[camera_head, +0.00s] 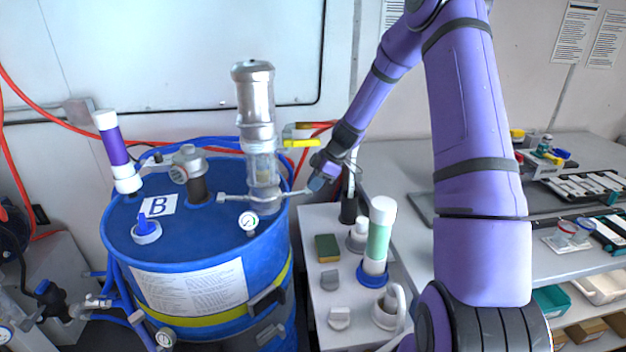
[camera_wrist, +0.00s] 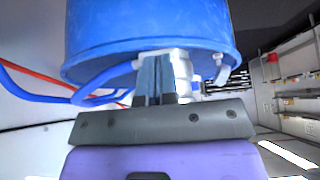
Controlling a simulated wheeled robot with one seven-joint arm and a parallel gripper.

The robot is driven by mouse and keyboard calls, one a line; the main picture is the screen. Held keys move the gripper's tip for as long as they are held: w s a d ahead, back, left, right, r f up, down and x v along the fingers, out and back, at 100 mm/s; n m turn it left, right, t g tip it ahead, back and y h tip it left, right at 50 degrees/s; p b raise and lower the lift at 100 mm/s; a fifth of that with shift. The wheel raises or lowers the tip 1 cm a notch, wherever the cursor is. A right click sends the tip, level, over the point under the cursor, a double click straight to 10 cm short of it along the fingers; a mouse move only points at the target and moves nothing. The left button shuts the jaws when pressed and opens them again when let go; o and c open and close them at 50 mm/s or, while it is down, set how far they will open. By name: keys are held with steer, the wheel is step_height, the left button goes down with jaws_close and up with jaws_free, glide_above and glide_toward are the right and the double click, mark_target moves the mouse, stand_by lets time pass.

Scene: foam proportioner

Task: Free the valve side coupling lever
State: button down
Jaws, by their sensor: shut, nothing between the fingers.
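A clear and metal proportioner column (camera_head: 256,130) stands on the blue drum (camera_head: 200,245) labelled B. A thin metal pipe (camera_head: 285,194) runs sideways from its foot toward my gripper (camera_head: 316,184). A yellow handle (camera_head: 301,143) sits on a fitting right of the column. In the wrist view my gripper (camera_wrist: 153,92) has its fingers together and empty. A pale metal coupling (camera_wrist: 181,68) is right behind the fingertips, below the blue drum (camera_wrist: 150,30). I cannot tell whether the fingertips touch it. The coupling lever itself is not clearly distinguishable.
A grey bench (camera_head: 311,225) right of the drum holds a green-and-white cylinder (camera_head: 379,238), a green sponge (camera_head: 327,248) and small grey parts. Blue and red hoses (camera_head: 60,108) run behind the drum.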

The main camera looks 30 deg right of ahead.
steer(key=shift+s+f, duration=0.15)
steer(key=shift+f, duration=0.1)
